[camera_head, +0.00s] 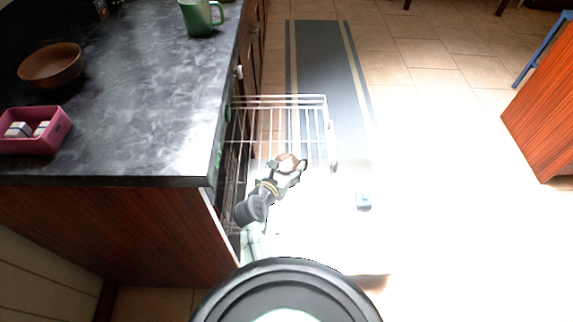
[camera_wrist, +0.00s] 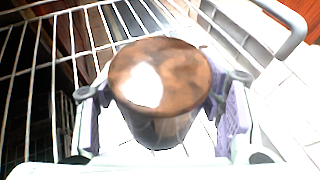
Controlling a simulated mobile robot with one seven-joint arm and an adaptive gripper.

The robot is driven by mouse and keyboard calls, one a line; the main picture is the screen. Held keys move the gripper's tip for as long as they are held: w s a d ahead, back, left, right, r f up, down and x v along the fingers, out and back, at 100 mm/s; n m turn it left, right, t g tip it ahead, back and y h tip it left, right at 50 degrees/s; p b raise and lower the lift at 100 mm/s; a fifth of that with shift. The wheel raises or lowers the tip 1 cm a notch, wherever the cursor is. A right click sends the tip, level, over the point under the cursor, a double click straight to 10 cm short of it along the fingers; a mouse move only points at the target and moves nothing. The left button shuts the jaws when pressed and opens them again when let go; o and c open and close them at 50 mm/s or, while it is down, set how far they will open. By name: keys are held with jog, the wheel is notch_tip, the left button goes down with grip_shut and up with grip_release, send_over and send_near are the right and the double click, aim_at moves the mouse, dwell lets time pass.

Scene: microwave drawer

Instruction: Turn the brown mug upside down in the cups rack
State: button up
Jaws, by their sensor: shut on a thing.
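The brown mug (camera_wrist: 160,80) is between the two fingers of my gripper (camera_wrist: 162,112), which is shut on it. A glossy, round brown face of the mug points at the wrist camera, with a darker side below it. I cannot tell whether this face is the base, and no handle shows clearly. In the head view the mug (camera_head: 288,162) is at the end of my gripper (camera_head: 282,176), over the near part of the wire rack (camera_head: 290,97). The rack's wires also show in the wrist view (camera_wrist: 50,62). I cannot tell whether the mug touches the rack.
The counter (camera_head: 130,110) is left of the rack, with a green mug (camera_head: 198,17), a brown bowl (camera_head: 52,65) and a pink box (camera_head: 38,140) on it. A bright white open door (camera_head: 340,235) lies at the near right. A wooden cabinet (camera_head: 545,115) stands far right.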

jog(key=shift+r, duration=0.1)
jog(key=o, duration=1.6)
jog(key=shift+o, duration=0.2)
notch_tip(320, 180, up, 10)
